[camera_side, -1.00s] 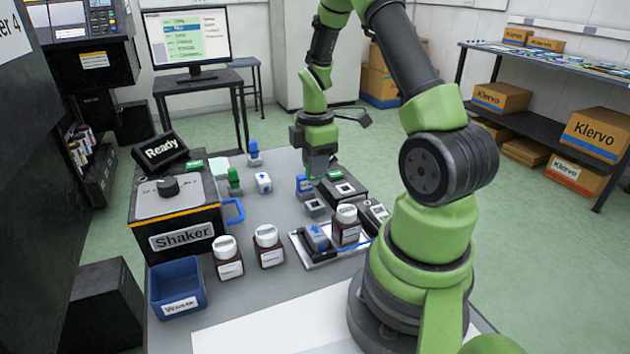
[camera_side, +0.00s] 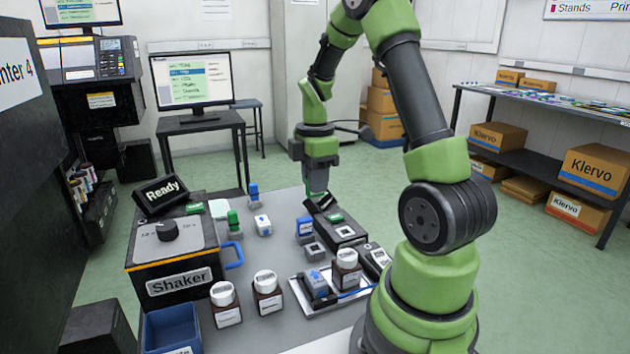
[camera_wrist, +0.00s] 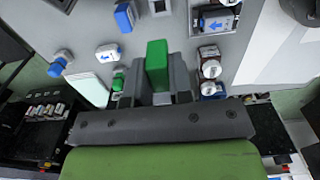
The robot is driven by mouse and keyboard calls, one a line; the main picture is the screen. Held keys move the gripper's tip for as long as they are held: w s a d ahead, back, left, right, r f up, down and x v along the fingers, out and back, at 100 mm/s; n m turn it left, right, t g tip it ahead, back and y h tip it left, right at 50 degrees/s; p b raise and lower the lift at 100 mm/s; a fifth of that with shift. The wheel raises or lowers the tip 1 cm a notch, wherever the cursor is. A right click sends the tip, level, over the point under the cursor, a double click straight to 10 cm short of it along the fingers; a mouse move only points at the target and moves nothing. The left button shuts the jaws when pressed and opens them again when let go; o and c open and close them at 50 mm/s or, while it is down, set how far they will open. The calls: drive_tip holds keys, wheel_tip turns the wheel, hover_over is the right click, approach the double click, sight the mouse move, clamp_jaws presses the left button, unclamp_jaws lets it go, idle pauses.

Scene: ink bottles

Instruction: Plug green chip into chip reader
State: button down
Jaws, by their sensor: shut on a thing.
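My gripper (camera_side: 317,192) points down at the back of the table. In the wrist view its jaws (camera_wrist: 157,88) are shut on the green chip (camera_wrist: 157,62), an upright green block that shows between the dark fingers. In the side view the held chip is small and mostly covered by the fingers. A dark box with a green label and a white square (camera_side: 345,232), which looks like the chip reader, stands just below and right of my gripper. A tilted black panel (camera_side: 321,204) is at its back, close under the fingertips. I cannot tell whether they touch.
The shaker (camera_side: 172,240) with its Ready display stands left, a blue bin (camera_side: 172,332) in front. Brown bottles (camera_side: 267,295) stand mid-front. A tray (camera_side: 308,308) holds a blue-topped device and a bottle. A green-topped piece (camera_side: 234,222) and blue pieces stand behind.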

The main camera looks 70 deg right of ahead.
drive_tip(key=shift+s+d+f, duration=0.85)
drive_tip(key=shift+d+f, duration=0.2)
drive_tip(key=shift+f, duration=0.6)
drive_tip(key=shift+s+d+f, duration=0.8)
drive_tip(key=shift+d+f, duration=0.3)
drive_tip(key=shift+f, duration=0.6)
drive_tip(key=shift+s+d+f, duration=0.85)
drive_tip(key=shift+d+f, duration=0.2)
drive_tip(key=shift+f, duration=0.6)
drive_tip(key=shift+f, duration=0.7)
drive_tip(key=c, duration=0.5)
unclamp_jaws()
drive_tip(key=shift+c, duration=0.2)
drive_tip(key=shift+r, duration=0.1)
wheel_tip(320, 180, up, 7)
